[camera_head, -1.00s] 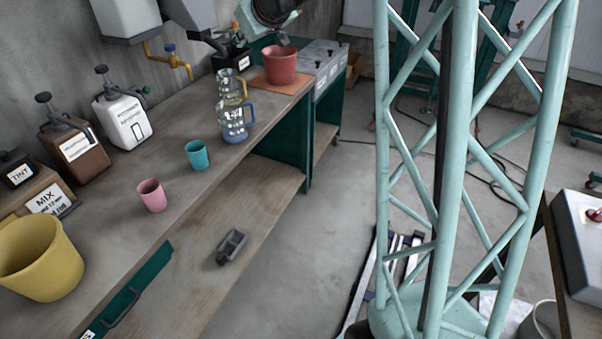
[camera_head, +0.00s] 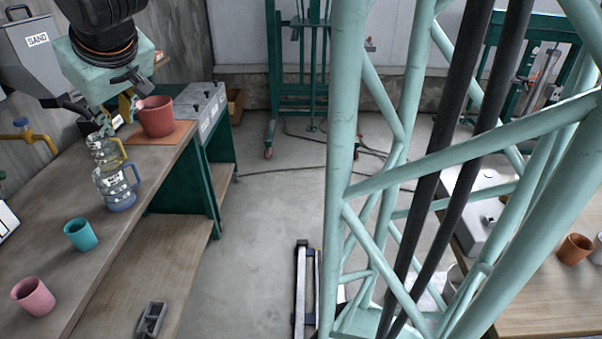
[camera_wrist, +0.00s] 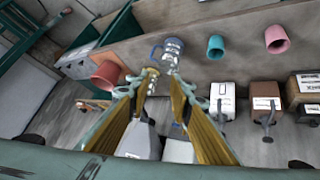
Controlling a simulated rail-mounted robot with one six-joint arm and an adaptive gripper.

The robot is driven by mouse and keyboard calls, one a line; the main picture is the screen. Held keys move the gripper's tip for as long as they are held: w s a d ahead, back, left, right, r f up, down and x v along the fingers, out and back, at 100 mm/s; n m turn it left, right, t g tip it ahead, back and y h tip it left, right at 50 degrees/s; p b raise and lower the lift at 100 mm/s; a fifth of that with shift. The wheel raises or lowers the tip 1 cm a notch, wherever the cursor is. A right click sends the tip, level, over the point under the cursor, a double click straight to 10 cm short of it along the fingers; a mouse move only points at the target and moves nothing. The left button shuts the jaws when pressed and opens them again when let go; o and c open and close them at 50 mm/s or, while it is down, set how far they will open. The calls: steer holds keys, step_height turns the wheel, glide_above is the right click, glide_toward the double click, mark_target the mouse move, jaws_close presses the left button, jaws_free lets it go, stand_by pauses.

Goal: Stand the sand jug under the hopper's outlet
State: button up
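The clear jug with a yellow handle (camera_head: 108,152) stands upright on the bench, just behind the clear jug with a blue handle (camera_head: 116,186). Their labels are too small to read surely. The grey hopper marked SAND (camera_head: 30,58) is at the upper left; my arm partly covers its lower end and outlet. My gripper (camera_wrist: 156,82) is open and empty in the wrist view. Its fingers point toward the yellow-handled jug (camera_wrist: 149,74), which shows between the fingertips. The blue-handled jug (camera_wrist: 170,52) shows just beyond. In the head view my gripper hangs above the jugs, its tips unclear.
A red pot (camera_head: 156,115) stands on an orange board behind the jugs. A teal cup (camera_head: 81,234) and a pink cup (camera_head: 33,296) stand nearer on the bench. A yellow tap (camera_head: 24,132) is at the left wall. The floor right of the bench is mostly clear.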

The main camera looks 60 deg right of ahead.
steer(key=s+a+g, duration=0.1)
steer(key=s+a, duration=0.3)
steer(key=s, duration=0.8)
steer(key=s+a+f+g+y, duration=0.1)
steer(key=s+a, duration=0.3)
steer(key=s, duration=0.8)
steer(key=s+a+f+g+y, duration=0.1)
steer(key=s+a, duration=0.3)
steer(key=s, duration=0.8)
steer(key=shift+s+a+f+g, duration=0.15)
steer(key=shift+s+a+g, duration=0.25)
steer(key=shift+g, duration=0.2)
